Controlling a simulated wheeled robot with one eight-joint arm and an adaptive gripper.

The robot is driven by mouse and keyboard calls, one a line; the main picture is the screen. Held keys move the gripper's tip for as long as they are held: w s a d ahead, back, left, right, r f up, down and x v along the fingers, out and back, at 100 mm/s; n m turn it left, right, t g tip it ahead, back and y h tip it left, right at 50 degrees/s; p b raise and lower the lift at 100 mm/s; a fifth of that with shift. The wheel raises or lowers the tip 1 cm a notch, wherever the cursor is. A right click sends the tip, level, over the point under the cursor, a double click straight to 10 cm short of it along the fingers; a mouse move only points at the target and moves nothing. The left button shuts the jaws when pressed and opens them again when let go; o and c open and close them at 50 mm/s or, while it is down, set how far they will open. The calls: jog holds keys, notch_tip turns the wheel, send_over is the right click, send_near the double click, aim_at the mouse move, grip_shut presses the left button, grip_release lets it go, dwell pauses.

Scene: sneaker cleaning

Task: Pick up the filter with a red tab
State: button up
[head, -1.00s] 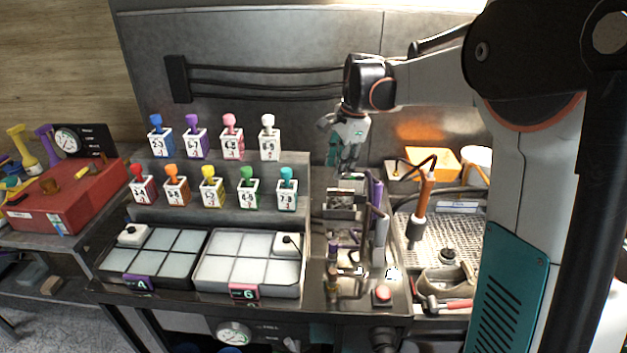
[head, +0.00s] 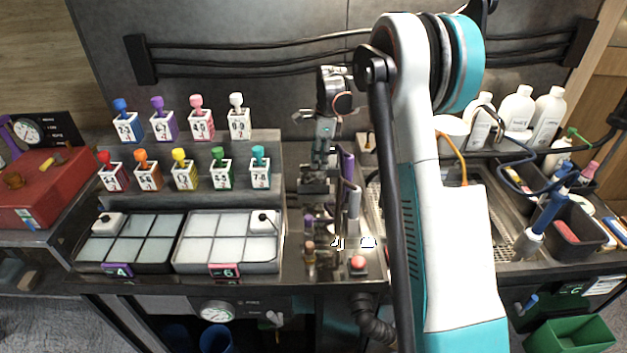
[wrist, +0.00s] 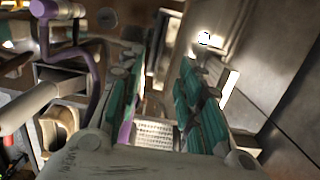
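I cannot make out a filter with a red tab for certain in either view. A white block with a red knob (head: 111,173) stands at the left end of the lower step of the rack in the head view. My gripper (head: 322,155) hangs over the metal fixture right of the rack, well apart from that block. In the wrist view my gripper's two teal fingers (wrist: 160,66) are spread, with nothing seen between them. The fixture under the fingers is partly hidden by them and by my arm.
Several white blocks with coloured knobs stand on the two-step rack (head: 200,196). Two compartment trays (head: 129,264) (head: 226,268) lie in front. A red box (head: 45,185) is at the left. A purple tube (wrist: 72,50) rises beside my gripper. White bottles (head: 549,112) stand at the back right.

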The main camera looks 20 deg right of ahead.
aim_at(314, 171)
jog(key=f, duration=0.2)
jog(key=a+f+b, duration=0.1)
jog(key=w+f, duration=0.1)
jog(key=f, duration=0.1)
jog(key=shift+a+f, duration=0.2)
jog(key=shift+f, duration=0.55)
jog(key=shift+c, duration=0.5)
grip_shut()
